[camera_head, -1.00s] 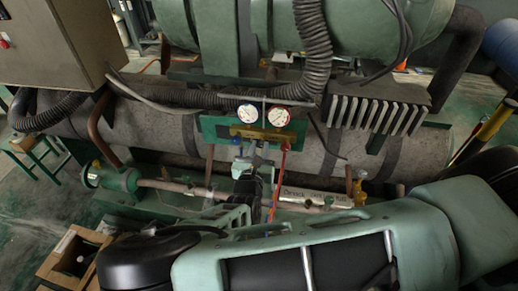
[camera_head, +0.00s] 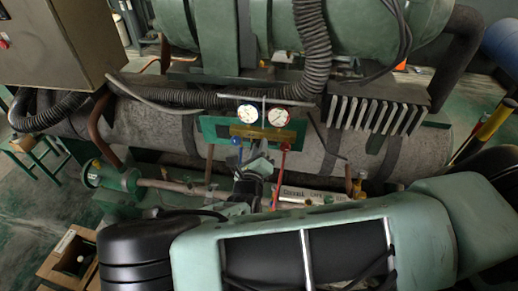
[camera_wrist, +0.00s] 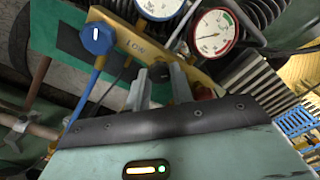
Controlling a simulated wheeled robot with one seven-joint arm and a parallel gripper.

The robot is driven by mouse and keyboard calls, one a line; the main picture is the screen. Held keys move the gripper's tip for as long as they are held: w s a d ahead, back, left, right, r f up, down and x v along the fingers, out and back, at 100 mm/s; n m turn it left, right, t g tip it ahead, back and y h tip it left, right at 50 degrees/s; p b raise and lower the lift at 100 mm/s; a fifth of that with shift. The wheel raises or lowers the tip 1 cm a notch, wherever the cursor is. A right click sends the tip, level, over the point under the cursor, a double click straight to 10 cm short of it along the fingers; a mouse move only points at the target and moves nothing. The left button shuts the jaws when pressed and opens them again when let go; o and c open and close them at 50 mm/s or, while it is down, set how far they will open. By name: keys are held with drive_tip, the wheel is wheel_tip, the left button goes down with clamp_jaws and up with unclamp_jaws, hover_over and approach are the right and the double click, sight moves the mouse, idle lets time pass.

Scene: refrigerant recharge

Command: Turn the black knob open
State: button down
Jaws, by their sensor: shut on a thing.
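A brass manifold (camera_head: 262,132) with two round gauges sits on a green plate in front of the large grey cylinder. It shows close up in the wrist view (camera_wrist: 128,40), marked "LOW". My gripper (camera_wrist: 160,76) is at the manifold's lower edge, its two grey fingers shut on a small dark piece between the tips, which appears to be the black knob (camera_wrist: 160,73). The fingers hide most of the knob. In the head view my gripper (camera_head: 260,159) is just below the manifold, and the knob cannot be made out.
A blue knob (camera_wrist: 97,38) with a blue hose is left of my fingers. A red knob (camera_wrist: 201,92) is close on their right. A red hose (camera_head: 282,172) hangs below the manifold. A ribbed black hose (camera_head: 312,45) and a finned block (camera_head: 375,112) are above and right.

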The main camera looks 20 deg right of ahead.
drive_tip(key=n, duration=1.1)
idle(0.5)
drive_tip(key=c, duration=1.2)
unclamp_jaws()
drive_tip(key=b+v, duration=0.7)
drive_tip(key=v, duration=1)
drive_tip(key=shift+s+a, duration=0.2)
